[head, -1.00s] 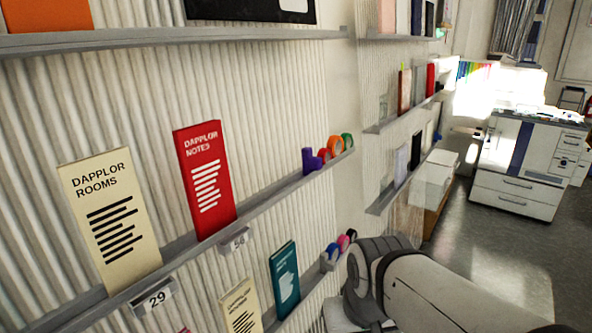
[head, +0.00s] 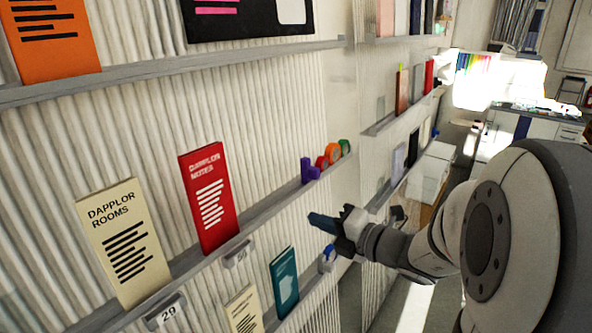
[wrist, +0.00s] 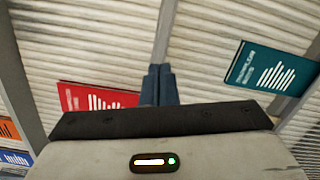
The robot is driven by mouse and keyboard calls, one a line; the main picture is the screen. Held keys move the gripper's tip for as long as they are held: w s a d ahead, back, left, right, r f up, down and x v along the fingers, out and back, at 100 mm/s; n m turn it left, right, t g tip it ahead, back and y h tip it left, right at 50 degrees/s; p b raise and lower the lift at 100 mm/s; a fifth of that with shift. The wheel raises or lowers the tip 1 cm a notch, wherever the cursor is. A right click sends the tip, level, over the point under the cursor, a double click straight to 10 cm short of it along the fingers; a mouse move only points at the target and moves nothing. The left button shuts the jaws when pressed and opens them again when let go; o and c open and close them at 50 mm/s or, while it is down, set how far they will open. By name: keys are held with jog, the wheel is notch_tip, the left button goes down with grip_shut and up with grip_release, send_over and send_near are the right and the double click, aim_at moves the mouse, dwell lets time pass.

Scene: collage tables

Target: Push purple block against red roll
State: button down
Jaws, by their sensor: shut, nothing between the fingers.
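The purple block (head: 308,172) is L-shaped and stands upright on the middle ledge in the head view. The red roll (head: 322,162) is just right of it. I cannot tell whether they touch. My gripper (head: 312,219) is in front of the wall, below the block in the picture and apart from it. Its blue fingers point left and are closed together with nothing between them. They also show in the wrist view (wrist: 159,84), in front of a grey ledge. Neither the block nor the roll shows in the wrist view.
An orange roll (head: 333,152) and a green roll (head: 345,147) stand right of the red roll. A red booklet (head: 208,200) and a cream booklet (head: 123,240) lean farther left on the same ledge (head: 262,207). The ledge between red booklet and block is clear. A teal booklet (head: 284,283) stands below.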

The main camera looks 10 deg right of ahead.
aim_at(310, 173)
jog(key=w+d+m+t+h+p, duration=0.1)
jog(key=w+m+p, duration=0.1)
jog(key=w, duration=0.4)
jog(key=w+r+m+t+p, duration=0.1)
jog(key=w+m+p, duration=0.1)
jog(key=w, duration=0.5)
jog(key=shift+w+d+r+m+t+h, duration=0.3)
jog(key=shift+d+m+t+h, duration=0.1)
jog(key=shift+m, duration=0.3)
